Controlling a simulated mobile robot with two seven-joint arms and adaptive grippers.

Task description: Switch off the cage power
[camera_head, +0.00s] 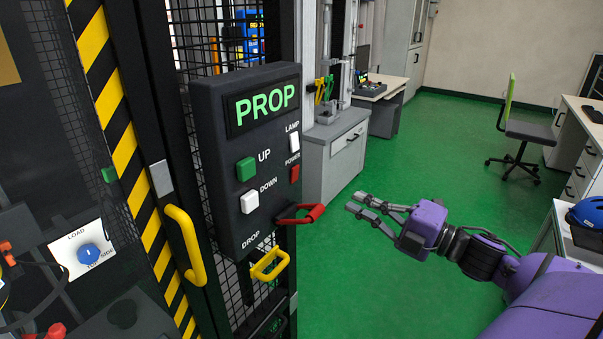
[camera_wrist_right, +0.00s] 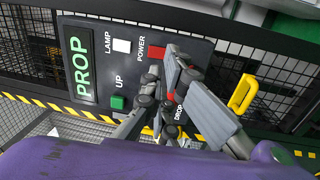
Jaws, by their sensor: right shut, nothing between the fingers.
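The dark control panel (camera_head: 228,200) on the cage carries a lit green PROP display (camera_head: 263,106). Its red POWER switch (camera_head: 294,173) is at the right edge below the white LAMP switch (camera_head: 294,141). The POWER switch also shows in the right wrist view (camera_wrist_right: 156,53), beside my fingers. My right gripper (camera_head: 358,202) is shut and empty, in the air to the right of the panel, apart from it. In the right wrist view its fingers hide part of the panel's lower area. My left gripper is not in view.
A red handle (camera_head: 301,214) juts from the panel toward my right gripper. A yellow handle (camera_head: 270,264) sits below, near the DROP label. Green UP (camera_head: 246,168) and white DOWN (camera_head: 249,202) buttons are left of POWER. Green floor (camera_head: 400,165) is open behind the gripper.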

